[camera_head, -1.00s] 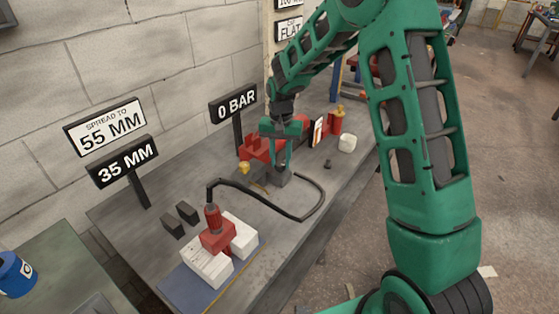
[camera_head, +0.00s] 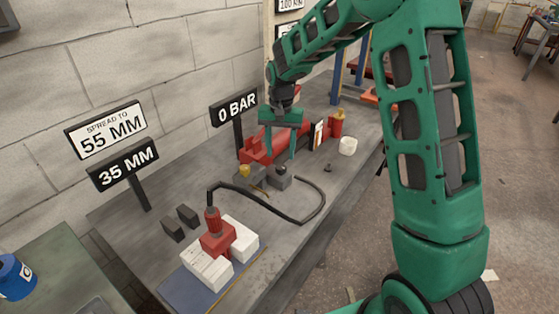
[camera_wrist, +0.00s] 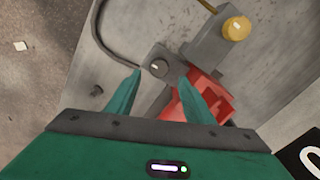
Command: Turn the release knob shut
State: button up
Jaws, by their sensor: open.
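The dark round release knob (camera_wrist: 157,66), with a small pale mark on top, sits on a grey block (camera_wrist: 150,90) at the end of the red pump (camera_wrist: 205,95). In the head view the knob (camera_head: 282,169) shows on its block in front of the red pump (camera_head: 257,150). My gripper (camera_head: 280,152) hangs above the knob, fingers pointing down. In the wrist view my gripper (camera_wrist: 160,75) is open and empty, its fingertips spread either side of the knob's line of sight. The fingers appear clear above the knob. A sign (camera_head: 238,109) reads 0 BAR.
A black hose (camera_head: 322,200) loops across the bench to a red spreader (camera_head: 216,237) between white blocks (camera_head: 208,267). A yellow knob (camera_wrist: 236,28) stands on a grey block nearby. Signs read SPREAD TO 55 MM (camera_head: 105,129) and 35 MM (camera_head: 124,165). The bench front is mostly clear.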

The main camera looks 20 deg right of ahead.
aim_at(281, 166)
notch_tip(281, 166, up, 6)
jog(key=shift+f, duration=0.25)
jog(key=shift+d, duration=0.1)
